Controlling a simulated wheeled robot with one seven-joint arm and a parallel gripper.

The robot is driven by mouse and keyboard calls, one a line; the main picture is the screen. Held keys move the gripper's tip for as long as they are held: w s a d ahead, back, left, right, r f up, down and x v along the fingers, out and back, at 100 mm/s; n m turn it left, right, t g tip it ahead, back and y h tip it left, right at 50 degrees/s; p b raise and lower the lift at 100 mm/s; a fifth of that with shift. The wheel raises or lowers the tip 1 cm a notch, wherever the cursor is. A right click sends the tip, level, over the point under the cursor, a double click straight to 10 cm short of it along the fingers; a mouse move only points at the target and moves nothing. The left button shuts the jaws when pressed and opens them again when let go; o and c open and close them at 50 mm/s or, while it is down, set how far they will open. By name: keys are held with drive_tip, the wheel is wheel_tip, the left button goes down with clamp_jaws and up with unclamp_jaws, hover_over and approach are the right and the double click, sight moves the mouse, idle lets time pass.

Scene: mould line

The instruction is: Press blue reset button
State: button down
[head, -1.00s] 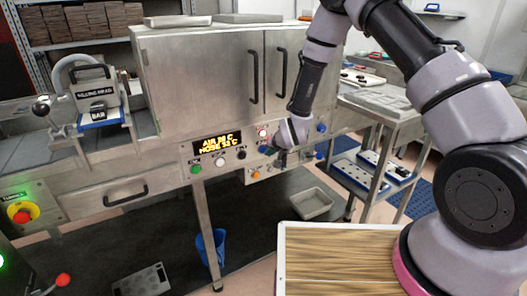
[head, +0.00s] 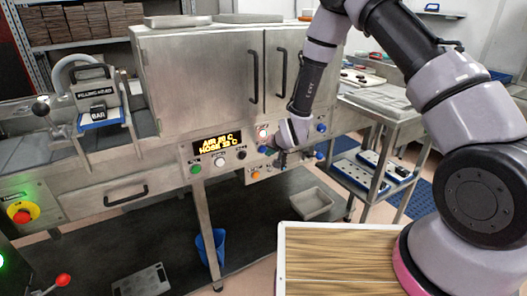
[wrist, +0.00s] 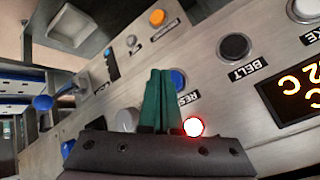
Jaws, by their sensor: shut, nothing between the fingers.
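The blue reset button (wrist: 179,79) sits on the steel panel in the wrist view, with its label "RESET" partly covered by my fingers. In the head view a blue button (head: 263,149) shows just left of my gripper (head: 280,161). In the wrist view my gripper (wrist: 161,72) has its green fingers shut together and empty. The fingertips overlap the left edge of the blue button in that view. I cannot tell whether they touch it or hover in front of the panel.
A lit red lamp (wrist: 194,127) and a grey knob (wrist: 127,120) flank my fingers. A black BELT button (wrist: 234,46) and an orange button (wrist: 157,17) share the panel. A display (head: 217,142) sits left. A wooden-topped surface (head: 335,262) stands near my base.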

drive_tip(key=shift+w+a, duration=0.1)
drive_tip(key=shift+w+a, duration=0.15)
drive_tip(key=shift+w, duration=0.1)
drive_tip(key=shift+w+a, duration=0.25)
drive_tip(key=shift+w, duration=0.1)
idle(0.9)
idle(0.3)
drive_tip(key=shift+s+d, duration=0.45)
drive_tip(key=shift+s, duration=0.25)
drive_tip(key=shift+s+d, duration=0.75)
drive_tip(key=shift+s, duration=0.3)
drive_tip(key=shift+s+d, duration=0.7)
drive_tip(key=shift+s, duration=0.35)
drive_tip(key=shift+r, duration=0.15)
